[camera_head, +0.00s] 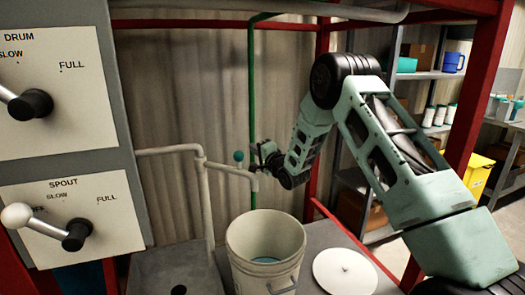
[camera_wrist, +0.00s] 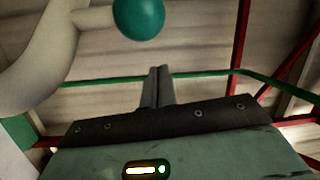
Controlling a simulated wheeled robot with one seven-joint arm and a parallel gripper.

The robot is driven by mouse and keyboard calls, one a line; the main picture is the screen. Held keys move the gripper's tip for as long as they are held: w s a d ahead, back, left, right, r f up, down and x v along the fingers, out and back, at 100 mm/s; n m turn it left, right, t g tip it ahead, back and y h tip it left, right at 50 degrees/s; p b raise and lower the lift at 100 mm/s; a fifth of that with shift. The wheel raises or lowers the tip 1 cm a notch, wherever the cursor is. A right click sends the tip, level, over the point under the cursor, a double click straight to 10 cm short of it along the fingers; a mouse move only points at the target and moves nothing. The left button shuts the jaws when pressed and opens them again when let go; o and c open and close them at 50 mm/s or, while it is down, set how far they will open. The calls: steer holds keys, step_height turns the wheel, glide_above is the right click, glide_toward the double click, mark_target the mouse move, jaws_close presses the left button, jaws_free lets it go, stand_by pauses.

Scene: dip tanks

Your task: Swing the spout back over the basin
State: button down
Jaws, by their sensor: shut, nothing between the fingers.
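The spout (camera_head: 228,169) is a pale grey pipe that reaches right from an upright pipe. Its downturned end is above the white bucket (camera_head: 236,257). A teal ball knob (camera_head: 238,156) stands on the spout, and it also shows at the top of the wrist view (camera_wrist: 138,18). The pale pipe (camera_wrist: 38,65) fills the left of that view. My gripper (camera_head: 256,158) is beside the spout's end, right of the knob. Its fingers (camera_wrist: 158,72) are shut and empty, apart from the knob. The grey basin (camera_head: 160,272) with a dark drain hole is left of the bucket.
The bucket holds bluish liquid. A round white lid (camera_head: 345,272) lies right of it. A panel with drum and spout levers (camera_head: 70,215) stands at left. Red frame posts (camera_head: 322,110) and a green pipe (camera_head: 252,90) rise near my arm. Shelves are behind at right.

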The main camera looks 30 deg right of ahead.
steer(key=a, duration=0.1)
steer(key=s+a, duration=0.1)
steer(key=a, duration=0.1)
steer(key=shift+s+f+p, duration=0.3)
steer(key=shift+f+p, duration=0.05)
steer(key=shift+a, duration=0.1)
